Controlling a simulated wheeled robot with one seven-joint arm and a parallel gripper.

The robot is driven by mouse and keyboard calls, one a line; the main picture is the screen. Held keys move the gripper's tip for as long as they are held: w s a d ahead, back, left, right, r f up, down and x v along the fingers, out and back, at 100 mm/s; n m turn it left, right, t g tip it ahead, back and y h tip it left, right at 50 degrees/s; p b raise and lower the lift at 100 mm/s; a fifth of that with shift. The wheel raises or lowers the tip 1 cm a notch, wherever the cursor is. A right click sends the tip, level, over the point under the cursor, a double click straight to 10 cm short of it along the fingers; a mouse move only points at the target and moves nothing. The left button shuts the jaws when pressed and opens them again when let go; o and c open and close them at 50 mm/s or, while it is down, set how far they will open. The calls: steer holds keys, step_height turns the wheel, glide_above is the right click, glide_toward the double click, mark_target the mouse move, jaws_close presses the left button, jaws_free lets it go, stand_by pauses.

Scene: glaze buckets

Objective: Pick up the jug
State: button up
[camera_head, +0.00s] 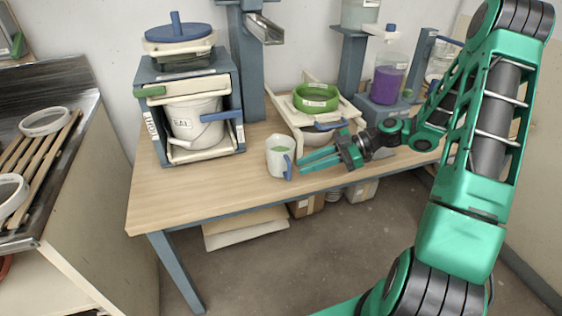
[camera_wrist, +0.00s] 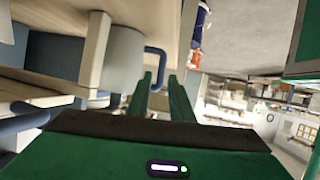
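The jug (camera_head: 277,160) is a pale cylinder with a blue handle (camera_head: 287,167). It stands upright on the wooden table near its front edge, with the handle towards my gripper. My gripper (camera_head: 301,162) is just right of the handle, low over the table, with its green fingers apart and nothing held. In the wrist view the jug (camera_wrist: 124,58) is at upper left. Its blue handle (camera_wrist: 161,60) appears just beyond the gap between my fingertips (camera_wrist: 161,76). I cannot tell whether the fingertips touch it.
A cream tray with a green ring (camera_head: 316,97) stands behind my gripper. A blue rack with a white bucket (camera_head: 192,122) stands to the left. A purple-filled container (camera_head: 389,84) is at back right. The table (camera_head: 205,199) is bare at front left.

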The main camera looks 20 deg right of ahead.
mark_target(282, 161)
steer(key=x, duration=1)
steer(key=shift+a+f, duration=0.1)
steer(key=shift+a, duration=0.15)
jaws_close()
stand_by(1.2)
